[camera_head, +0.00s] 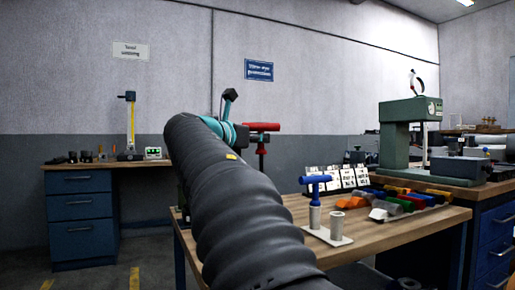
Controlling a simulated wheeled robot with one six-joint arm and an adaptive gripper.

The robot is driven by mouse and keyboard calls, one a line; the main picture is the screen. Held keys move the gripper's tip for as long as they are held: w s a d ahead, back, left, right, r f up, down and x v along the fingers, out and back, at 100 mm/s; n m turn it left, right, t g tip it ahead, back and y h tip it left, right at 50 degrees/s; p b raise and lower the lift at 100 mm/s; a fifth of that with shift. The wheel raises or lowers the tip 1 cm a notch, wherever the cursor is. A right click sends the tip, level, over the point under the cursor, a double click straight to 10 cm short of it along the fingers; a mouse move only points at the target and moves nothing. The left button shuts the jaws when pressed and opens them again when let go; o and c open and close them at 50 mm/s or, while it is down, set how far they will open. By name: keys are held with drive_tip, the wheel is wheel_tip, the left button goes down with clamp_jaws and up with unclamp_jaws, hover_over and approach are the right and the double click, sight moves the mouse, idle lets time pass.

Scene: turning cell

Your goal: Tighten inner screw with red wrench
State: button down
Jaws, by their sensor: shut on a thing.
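The red wrench (262,127), a T-handle with a dark stem below it, is upright beyond my black-sleeved arm, right of the arm's turquoise end. My gripper (248,132) is mostly hidden by the arm; the part by the handle appears shut on the red wrench. The lower end of the wrench is small and dark, and I cannot tell what it touches. I cannot make out the inner screw.
A blue T-handle wrench (315,182) stands in one of two grey sockets on a white plate (328,238) on the wooden table (395,238). A green press (395,140) stands right; a blue drawer cabinet (80,212) left.

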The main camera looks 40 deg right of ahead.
drive_tip(key=n+t+b, duration=0.1)
drive_tip(key=n+t+y, duration=0.1)
drive_tip(key=t, duration=0.1)
drive_tip(key=shift+s+f+b, duration=0.1)
drive_tip(key=shift+s+b, duration=0.15)
drive_tip(key=shift+b, duration=0.15)
drive_tip(key=shift+r+n+t+p, duration=0.35)
drive_tip(key=shift+n+t+p, duration=0.05)
drive_tip(key=shift+p, duration=0.1)
drive_tip(key=n+t+y+p, duration=0.3)
drive_tip(key=p, duration=0.1)
drive_tip(key=shift+d+t, duration=0.1)
drive_tip(key=shift+t, duration=0.3)
drive_tip(key=shift+f+b, duration=0.4)
drive_tip(key=shift+f, duration=0.45)
drive_tip(key=shift+s+f, duration=0.1)
drive_tip(key=shift+f, duration=0.55)
idle(1.1)
drive_tip(key=shift+f+b, duration=0.1)
drive_tip(key=shift+b, duration=0.35)
drive_tip(key=shift+m+g+h+b, duration=0.6)
drive_tip(key=shift+m+g+b, duration=0.1)
drive_tip(key=shift+a+g, duration=0.2)
drive_tip(key=shift+g, duration=0.1)
drive_tip(key=shift+m+g+h, duration=0.6)
drive_tip(key=shift+m, duration=0.1)
